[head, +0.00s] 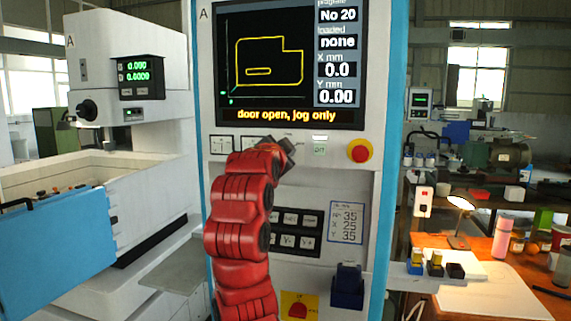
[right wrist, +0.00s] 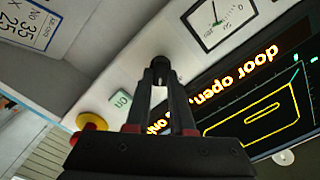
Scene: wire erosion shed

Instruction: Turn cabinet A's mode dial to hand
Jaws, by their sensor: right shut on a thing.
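Cabinet A (head: 298,185) is a white control cabinet with blue edges and a letter A at its top left. Its screen (head: 270,62) reads "door open, jog only". My right gripper (head: 289,148) is at the control row just under the screen, and my red arm hides part of the panel. In the right wrist view the fingers (right wrist: 160,72) are shut on a small dark knob, the mode dial (right wrist: 159,61). The dial is mostly covered by the fingers, so its pointer setting cannot be read. My left gripper is in neither view.
A red emergency stop (head: 359,151) on a yellow ring and a green-marked button (head: 320,148) sit right of the gripper. A jog keypad (head: 296,231) is below. An erosion machine (head: 130,80) stands left, and an orange bench (head: 495,270) right.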

